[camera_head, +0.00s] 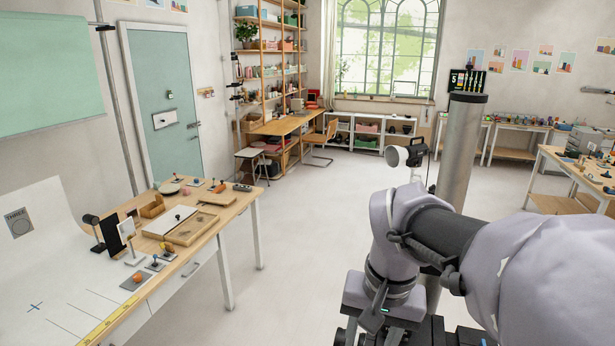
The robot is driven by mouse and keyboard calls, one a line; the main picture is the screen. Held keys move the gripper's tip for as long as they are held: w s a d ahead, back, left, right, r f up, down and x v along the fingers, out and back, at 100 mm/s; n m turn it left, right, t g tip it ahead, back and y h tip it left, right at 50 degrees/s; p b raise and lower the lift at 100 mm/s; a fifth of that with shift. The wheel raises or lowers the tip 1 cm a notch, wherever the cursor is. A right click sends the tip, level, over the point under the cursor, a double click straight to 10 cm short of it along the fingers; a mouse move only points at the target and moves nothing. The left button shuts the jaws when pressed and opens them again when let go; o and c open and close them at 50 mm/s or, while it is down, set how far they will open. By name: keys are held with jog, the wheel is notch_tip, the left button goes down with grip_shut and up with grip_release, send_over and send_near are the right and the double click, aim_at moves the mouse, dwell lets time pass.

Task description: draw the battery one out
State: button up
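No thing clearly marked as battery can be made out at this distance. The wooden-topped worktable (225,211) at the left has a pale drawer front (181,283) under its top, with a dark handle (192,268); it looks shut. Any label on it is too small to read. My arm, in a pale lilac cover, fills the lower right. My gripper cannot be made out in this view.
The worktable carries a shallow wooden tray (190,232), an orange ball (138,278) and several small props. A wooden chair (320,142) and a desk (285,124) stand at the back. More tables stand at the right. The pale floor (295,235) in the middle is clear.

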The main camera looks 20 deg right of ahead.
jog(key=w+d+r+g+p, duration=0.1)
jog(key=w+d+r+p, duration=0.1)
jog(key=d+r+p, duration=0.3)
jog(key=shift+m, duration=0.3)
jog(key=f+b, duration=0.1)
jog(key=f, duration=0.4)
jog(key=f+b, duration=0.1)
jog(key=f, duration=0.5)
jog(key=a+f+b, duration=0.1)
jog(key=f, duration=0.5)
jog(key=shift+s, duration=0.1)
grip_shut()
